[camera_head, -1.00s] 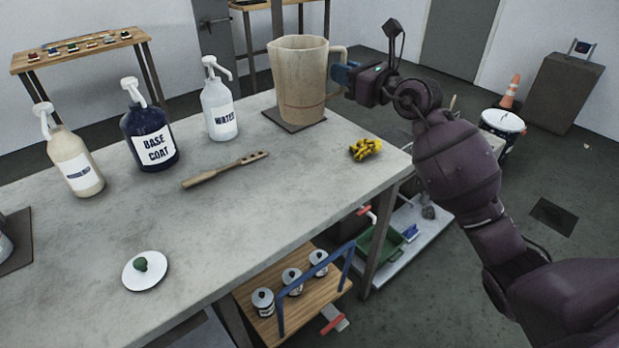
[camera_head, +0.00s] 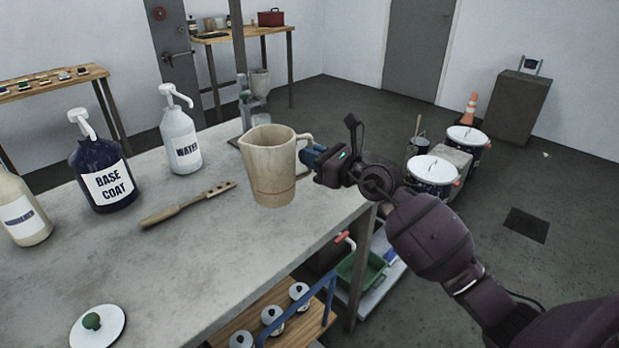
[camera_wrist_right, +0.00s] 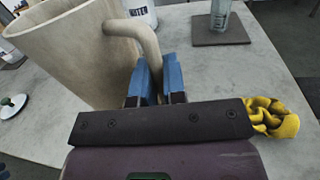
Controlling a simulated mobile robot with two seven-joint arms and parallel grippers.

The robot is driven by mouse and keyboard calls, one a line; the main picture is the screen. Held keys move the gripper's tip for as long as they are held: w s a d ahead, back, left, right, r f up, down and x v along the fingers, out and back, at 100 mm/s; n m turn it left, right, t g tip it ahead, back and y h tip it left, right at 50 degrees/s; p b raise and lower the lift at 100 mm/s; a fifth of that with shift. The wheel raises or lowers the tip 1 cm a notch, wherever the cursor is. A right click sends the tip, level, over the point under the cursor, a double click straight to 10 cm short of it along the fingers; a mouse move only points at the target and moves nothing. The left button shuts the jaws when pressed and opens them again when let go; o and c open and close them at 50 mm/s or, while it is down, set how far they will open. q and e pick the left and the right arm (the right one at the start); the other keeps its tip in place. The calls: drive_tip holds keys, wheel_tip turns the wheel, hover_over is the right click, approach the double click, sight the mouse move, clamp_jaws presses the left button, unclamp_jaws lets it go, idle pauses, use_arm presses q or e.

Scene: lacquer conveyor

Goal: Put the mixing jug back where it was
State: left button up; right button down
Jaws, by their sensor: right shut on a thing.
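The mixing jug (camera_head: 272,178), beige and upright, is over the grey table near its right edge. I cannot tell whether its base touches the table. My right gripper (camera_head: 313,157) is shut on the jug's handle, at the jug's right side. In the right wrist view the blue fingers (camera_wrist_right: 160,82) close around the lower handle, and the jug body (camera_wrist_right: 75,50) is to the left. A dark square pad (camera_wrist_right: 220,30) lies on the table beyond the jug, with a bluish cylindrical thing (camera_wrist_right: 221,9) at it. My left gripper is not in view.
A water bottle (camera_head: 181,138), base coat bottle (camera_head: 104,178) and cream bottle (camera_head: 22,212) stand left of the jug. A wooden paddle (camera_head: 187,204) and lid (camera_head: 98,327) lie on the table. A yellow bundle (camera_wrist_right: 272,117) is right of my wrist. Bare tabletop lies in front.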

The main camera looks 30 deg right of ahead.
wheel_tip(320, 180, down, 5)
drive_tip(key=shift+f+b, duration=0.15)
drive_tip(key=shift+b, duration=0.85)
drive_tip(key=shift+f, duration=0.3)
drive_tip(key=shift+r, duration=0.2)
drive_tip(key=shift+f, duration=0.15)
drive_tip(key=c, duration=1.2)
unclamp_jaws()
drive_tip(key=shift+r, duration=0.25)
drive_tip(key=v, duration=1.2)
drive_tip(key=shift+f, duration=0.2)
